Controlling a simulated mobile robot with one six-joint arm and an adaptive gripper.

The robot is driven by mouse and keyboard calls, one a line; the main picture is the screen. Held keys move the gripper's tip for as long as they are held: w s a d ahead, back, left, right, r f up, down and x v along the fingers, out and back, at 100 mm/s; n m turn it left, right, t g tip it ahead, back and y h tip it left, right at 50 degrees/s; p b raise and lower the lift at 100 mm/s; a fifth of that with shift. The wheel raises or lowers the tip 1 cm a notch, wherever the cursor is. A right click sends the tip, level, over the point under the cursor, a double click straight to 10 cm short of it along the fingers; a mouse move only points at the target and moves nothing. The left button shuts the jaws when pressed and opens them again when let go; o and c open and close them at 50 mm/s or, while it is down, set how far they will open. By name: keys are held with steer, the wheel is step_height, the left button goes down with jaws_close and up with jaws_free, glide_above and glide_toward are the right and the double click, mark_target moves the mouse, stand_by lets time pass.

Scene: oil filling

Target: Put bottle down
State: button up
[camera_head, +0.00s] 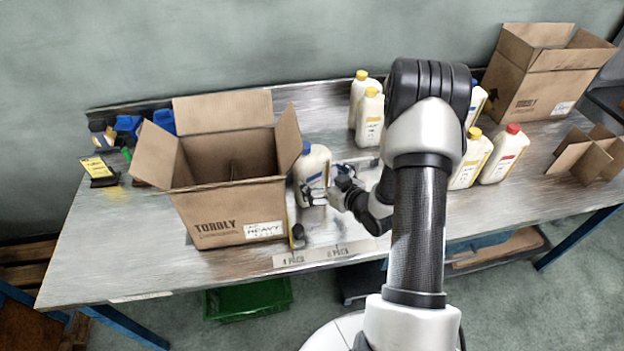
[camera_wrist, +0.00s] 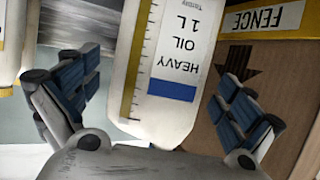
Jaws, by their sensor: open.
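A white oil bottle with a blue cap (camera_head: 315,162) stands upright on the metal table, just right of the open cardboard box (camera_head: 215,215). In the wrist view the bottle (camera_wrist: 165,75) shows upside down, with its "HEAVY OIL 1 L" label and blue stripe between my fingers. My gripper (camera_head: 318,194) is at the bottle's lower right side in the head view. In the wrist view my gripper (camera_wrist: 158,78) is open, with a finger on each side of the bottle and visible gaps. The bottle's base is partly hidden by my gripper.
The box's right wall is close beside the bottle. Yellow-capped bottles (camera_head: 368,118) stand behind my arm, and a red-capped bottle (camera_head: 503,155) is to the right. A second box (camera_head: 545,80) and a cardboard divider (camera_head: 590,155) are farther right. The table's front left (camera_head: 110,260) is clear.

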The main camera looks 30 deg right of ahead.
steer(key=b+x, duration=0.1)
steer(key=x, duration=0.4)
steer(key=shift+a+f, duration=0.15)
steer(key=shift+f, duration=0.05)
steer(key=c, duration=1.6)
steer(key=shift+w+r, duration=0.1)
steer(key=shift+r, duration=0.05)
steer(key=shift+c, duration=0.8)
steer(key=shift+r, duration=0.1)
